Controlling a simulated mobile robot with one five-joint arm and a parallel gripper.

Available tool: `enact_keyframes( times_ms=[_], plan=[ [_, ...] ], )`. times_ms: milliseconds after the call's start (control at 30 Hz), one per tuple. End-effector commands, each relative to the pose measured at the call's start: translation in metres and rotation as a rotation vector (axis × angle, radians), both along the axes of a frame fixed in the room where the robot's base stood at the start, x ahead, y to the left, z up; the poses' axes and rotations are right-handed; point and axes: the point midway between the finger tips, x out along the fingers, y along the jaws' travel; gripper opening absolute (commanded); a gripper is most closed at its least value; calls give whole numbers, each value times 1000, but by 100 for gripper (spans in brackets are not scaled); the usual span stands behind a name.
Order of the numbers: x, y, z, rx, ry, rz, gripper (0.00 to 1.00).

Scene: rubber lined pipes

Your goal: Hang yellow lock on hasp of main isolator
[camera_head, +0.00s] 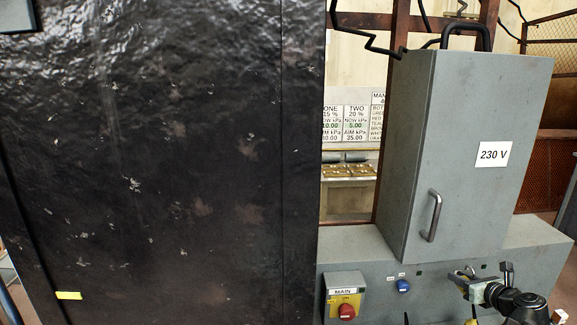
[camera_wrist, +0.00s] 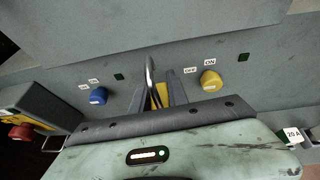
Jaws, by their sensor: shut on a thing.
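The main isolator (camera_head: 345,298) is a grey box with a yellow plate, a red knob and a MAIN label, on the front of the grey cabinet. In the wrist view it stands at the left edge, its red knob (camera_wrist: 21,132) facing down-left. A thin metal loop beside it may be the hasp; I cannot tell. My gripper (camera_head: 465,278) is at the cabinet front, well right of the isolator. In the wrist view it is shut on the yellow lock (camera_wrist: 163,93). The lock's metal shackle (camera_wrist: 149,73) sticks up beyond the fingers; most of its body is hidden.
A blue knob (camera_head: 403,286) sits between isolator and gripper. A yellow knob (camera_wrist: 211,80) with OFF and ON labels is right of the lock. The tall 230 V box (camera_head: 460,150) with a handle stands above. A large black panel (camera_head: 160,150) fills the left.

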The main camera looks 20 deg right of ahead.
Motion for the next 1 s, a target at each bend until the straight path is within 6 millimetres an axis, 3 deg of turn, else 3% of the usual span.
enact_keyframes(
  times_ms=[33,133,433,567,900,1000],
  plan=[
    [0,0,23,0,0,0,0],
    [0,0,29,0,0,0,0],
    [0,0,11,0,0,0,0],
    [0,0,-19,0,0,0,0],
    [0,0,-139,0,0,0,0],
    [0,0,-156,0,0,0,0]
  ],
)
